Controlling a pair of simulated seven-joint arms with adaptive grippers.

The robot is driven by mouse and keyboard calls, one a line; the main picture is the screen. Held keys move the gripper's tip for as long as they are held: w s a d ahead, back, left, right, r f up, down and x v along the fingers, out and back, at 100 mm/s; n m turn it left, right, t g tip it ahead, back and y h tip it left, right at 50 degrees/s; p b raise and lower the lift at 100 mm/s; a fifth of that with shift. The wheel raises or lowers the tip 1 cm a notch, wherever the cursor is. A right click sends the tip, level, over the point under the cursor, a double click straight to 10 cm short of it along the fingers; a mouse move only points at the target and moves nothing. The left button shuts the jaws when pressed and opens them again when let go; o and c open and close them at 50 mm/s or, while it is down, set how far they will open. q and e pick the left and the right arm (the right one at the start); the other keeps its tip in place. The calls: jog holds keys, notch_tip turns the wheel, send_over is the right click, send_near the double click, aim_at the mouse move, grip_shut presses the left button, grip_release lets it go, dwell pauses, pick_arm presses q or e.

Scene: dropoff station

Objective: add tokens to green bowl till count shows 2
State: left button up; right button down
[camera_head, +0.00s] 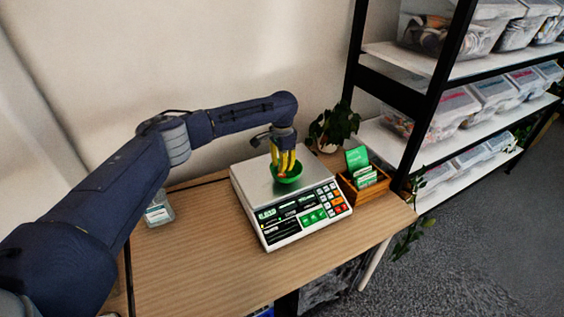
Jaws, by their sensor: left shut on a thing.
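The green bowl (291,178) sits on the weighing plate of a white counting scale (252,188). The scale's display (266,213) is too small to read surely. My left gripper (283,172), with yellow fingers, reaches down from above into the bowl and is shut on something. A small reddish spot, perhaps a token (281,175), shows at the fingertips; the fingers hide most of it. I cannot tell whether other tokens lie in the bowl. My right gripper is not in view.
A wooden box with green cards (364,178) stands right of the scale, with a potted plant (333,126) behind. A clear container (158,212) stands at the left, partly behind my arm. The table front (200,270) is clear. Shelves with bins (450,115) stand at the right.

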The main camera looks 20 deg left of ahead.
pick_arm(q)
jog(key=o, duration=0.8)
notch_tip(320, 180, up, 12)
jog(key=shift+f, duration=0.1)
dwell(0.5)
